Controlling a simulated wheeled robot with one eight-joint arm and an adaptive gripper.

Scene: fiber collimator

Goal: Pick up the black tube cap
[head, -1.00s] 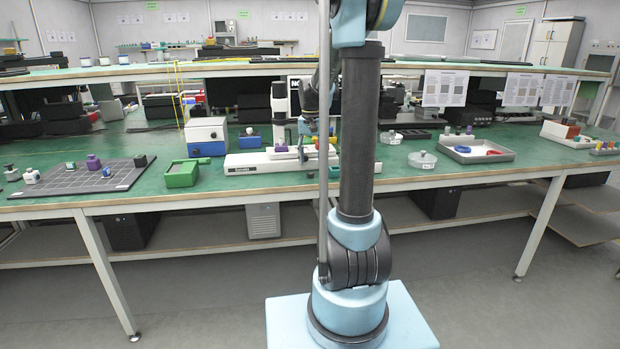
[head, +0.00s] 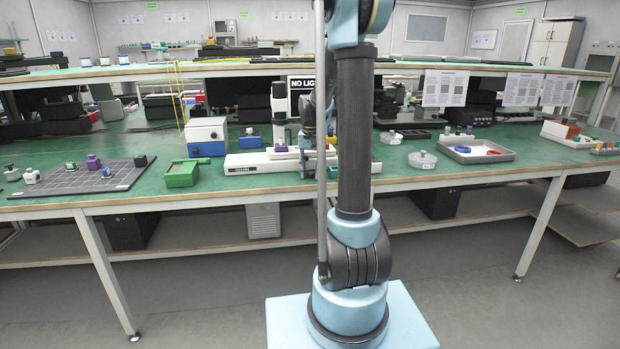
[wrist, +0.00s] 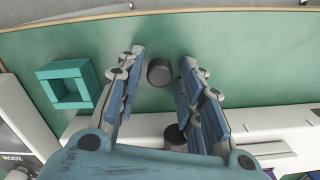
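A small dark round cap (wrist: 159,72), which looks like the black tube cap, is on the green bench top in the wrist view. My gripper (wrist: 163,56) is open, with one finger on each side of the cap and visible gaps to both. How far the fingertips are above the bench is hard to tell. A second dark round piece (wrist: 175,137) shows at the white rail, closer to the palm. In the head view my arm hides the cap and most of the gripper.
A teal square frame (wrist: 68,84) lies left of the fingers. The green surface to the right (wrist: 260,60) is clear. A green box (head: 182,173) stands farther left.

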